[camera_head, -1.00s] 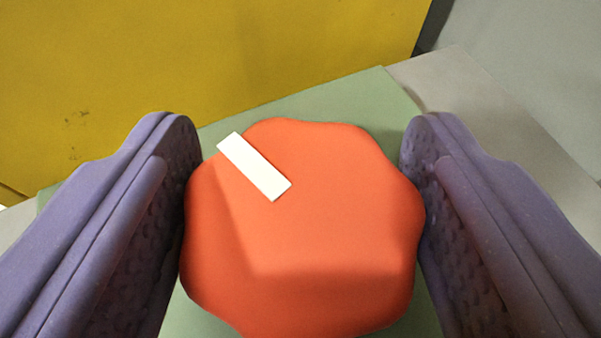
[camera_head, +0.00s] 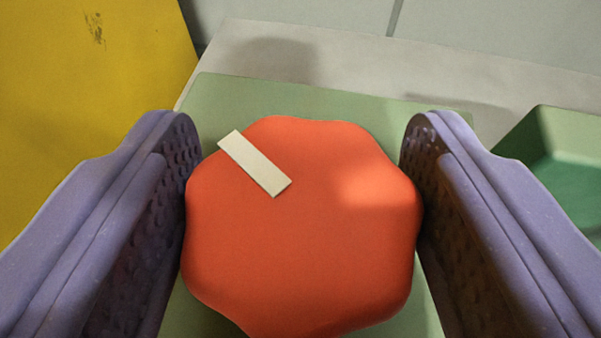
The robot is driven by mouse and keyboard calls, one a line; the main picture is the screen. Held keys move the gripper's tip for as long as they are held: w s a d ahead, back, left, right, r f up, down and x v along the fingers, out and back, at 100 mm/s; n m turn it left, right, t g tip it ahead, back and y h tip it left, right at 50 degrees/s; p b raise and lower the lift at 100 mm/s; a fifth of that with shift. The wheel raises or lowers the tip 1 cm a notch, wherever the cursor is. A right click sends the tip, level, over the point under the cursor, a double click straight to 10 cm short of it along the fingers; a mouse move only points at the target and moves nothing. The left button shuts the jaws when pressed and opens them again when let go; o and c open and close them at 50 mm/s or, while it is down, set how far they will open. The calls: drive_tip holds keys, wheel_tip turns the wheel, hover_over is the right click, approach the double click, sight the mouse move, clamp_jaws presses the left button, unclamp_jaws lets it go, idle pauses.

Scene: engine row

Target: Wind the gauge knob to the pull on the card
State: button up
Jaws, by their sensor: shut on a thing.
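The orange gauge knob (camera_head: 310,240) has a lobed rim and fills the lower middle of the view. A pale strip (camera_head: 255,163) on its face marks a pointer, slanting toward the upper left. My gripper (camera_head: 302,205) has its purple fingers on the left and right sides of the knob and is shut on it. The knob sits over a flat green plate (camera_head: 345,105). The knob's lower edge is cut off by the frame. No card, scale or reading shows in this view.
A yellow panel (camera_head: 80,110) stands at the left. A grey surface (camera_head: 340,65) lies beyond the plate, with a pale wall behind it. A green block (camera_head: 560,150) stands at the right, beside my right finger.

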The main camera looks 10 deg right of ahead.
drive_tip(key=m+h+p, duration=0.1)
drive_tip(key=p, duration=0.1)
drive_tip(key=m+h+p, duration=0.1)
drive_tip(key=p, duration=0.1)
drive_tip(key=shift+r+g, duration=0.35)
drive_tip(key=shift+g, duration=0.05)
drive_tip(key=m+h+p, duration=0.1)
drive_tip(key=h+p, duration=0.1)
drive_tip(key=shift+f+m+p, duration=0.25)
drive_tip(key=shift+m+p, duration=0.15)
drive_tip(key=shift+f+g, duration=0.1)
drive_tip(key=shift+g, duration=0.3)
drive_tip(key=o, duration=1)
drive_tip(key=shift+c, duration=0.2)
drive_tip(key=p+v, duration=0.2)
drive_tip(key=v, duration=0.5)
drive_tip(key=shift+s+a+p, duration=0.25)
drive_tip(key=shift+s+p, duration=0.05)
